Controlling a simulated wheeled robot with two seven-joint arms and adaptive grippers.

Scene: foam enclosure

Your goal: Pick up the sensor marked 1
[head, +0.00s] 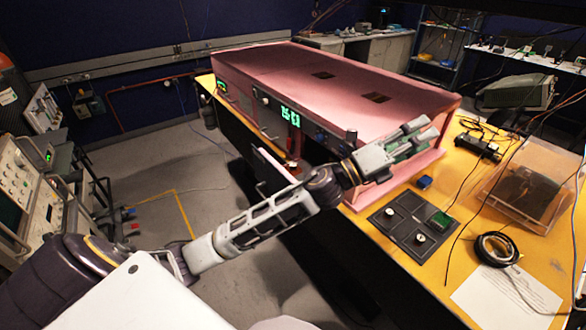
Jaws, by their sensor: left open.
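A black tray (392,226) with square compartments lies on the yellow table. It holds two small round white-faced parts, one at upper left (390,212) and one lower (420,238), and a green block (442,219) at its right edge. A small blue block (424,182) lies just behind the tray. I cannot read any number, so I cannot tell which is sensor 1. My left gripper (424,132) is open above and behind the tray, in front of the pink foam enclosure. Something green shows between its fingers; I cannot tell what it is. My right gripper is not in view.
The pink foam enclosure (335,85) with green displays fills the table's back left. A clear box (527,190), a black tape roll (497,248), a paper sheet (505,295) and a black cabled device (478,146) lie at right. Thin cables hang there.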

